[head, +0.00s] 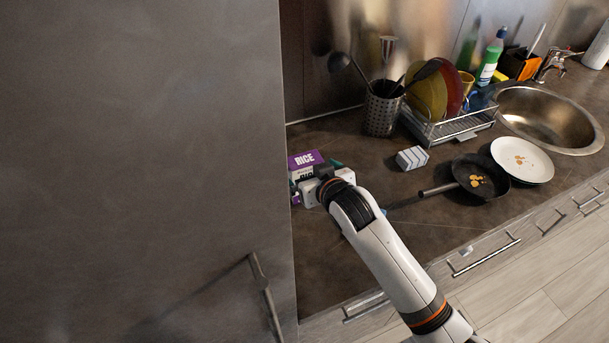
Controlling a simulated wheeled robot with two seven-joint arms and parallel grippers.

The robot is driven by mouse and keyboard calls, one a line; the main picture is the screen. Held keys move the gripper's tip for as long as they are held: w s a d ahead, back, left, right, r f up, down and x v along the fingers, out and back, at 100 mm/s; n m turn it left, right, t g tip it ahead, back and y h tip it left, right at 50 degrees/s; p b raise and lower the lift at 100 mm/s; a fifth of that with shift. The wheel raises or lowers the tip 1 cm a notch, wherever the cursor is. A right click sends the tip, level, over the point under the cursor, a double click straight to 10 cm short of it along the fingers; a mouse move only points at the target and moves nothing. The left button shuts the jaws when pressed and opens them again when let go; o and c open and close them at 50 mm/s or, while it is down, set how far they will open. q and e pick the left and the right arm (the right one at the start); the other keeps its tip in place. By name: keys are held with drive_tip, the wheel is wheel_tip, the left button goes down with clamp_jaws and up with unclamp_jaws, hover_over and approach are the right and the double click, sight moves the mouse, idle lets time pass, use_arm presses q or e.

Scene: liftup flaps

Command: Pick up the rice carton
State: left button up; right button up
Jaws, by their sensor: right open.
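The rice carton (305,159) is a purple and white box with the word RICE on it. It stands on the dark counter beside the tall grey cabinet, in the left middle of the head view. My right gripper (314,182) is at the near side of the carton and hides part of its front. The gripper is open. Whether its fingers reach around the carton or touch it cannot be told. My left gripper is not in view.
A tall cabinet (140,150) fills the left side. A utensil holder (383,110), a dish rack (455,127), a striped block (412,158), a black pan (482,178), a white plate (535,165) and a sink (545,115) stand right of the carton. The counter (350,270) is clear in front.

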sight(309, 167)
drive_tip(key=shift+x, duration=0.8)
drive_tip(key=shift+w+f+p, duration=0.15)
drive_tip(key=shift+w+p, duration=0.25)
drive_tip(key=shift+w, duration=0.1)
drive_tip(key=x, duration=0.4)
drive_tip(key=shift+w+d+f+p, duration=0.1)
drive_tip(key=shift+d+f+p, duration=0.1)
drive_tip(key=shift+p, duration=0.2)
drive_tip(key=c, duration=1.7)
drive_tip(key=shift+r, duration=0.15)
drive_tip(key=shift+c, duration=0.7)
